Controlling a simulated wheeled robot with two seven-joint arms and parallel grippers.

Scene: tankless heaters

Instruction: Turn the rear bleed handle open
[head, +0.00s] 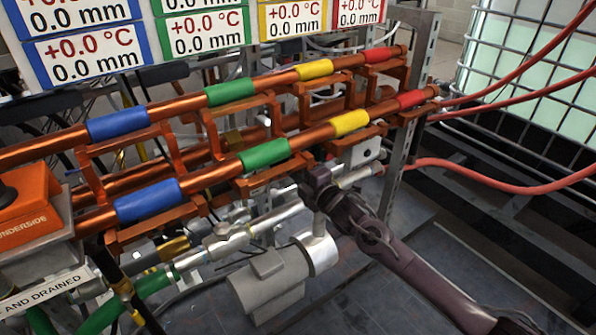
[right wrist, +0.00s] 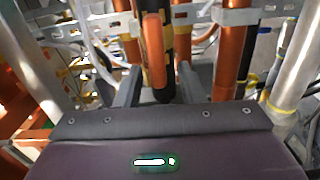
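My right arm comes in from the lower right of the head view. Its gripper (head: 313,186) is beside the lower copper pipes, with its fingers largely hidden there. In the right wrist view my right gripper's two grey fingers (right wrist: 160,82) stand apart. A rounded copper-orange bar (right wrist: 153,50) with a dark piece beside it appears between or just beyond them. I cannot tell whether they touch it, or whether it is the rear bleed handle. No bleed handle is clearly identifiable in the head view. My left gripper is out of view.
Copper pipes with blue, green (head: 264,155), yellow and red bands run across the head view. A grey cylinder (head: 270,283) hangs below them. A caged white tank (head: 530,75) and red hoses (head: 500,178) are at right. An orange box (head: 30,205) is at left.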

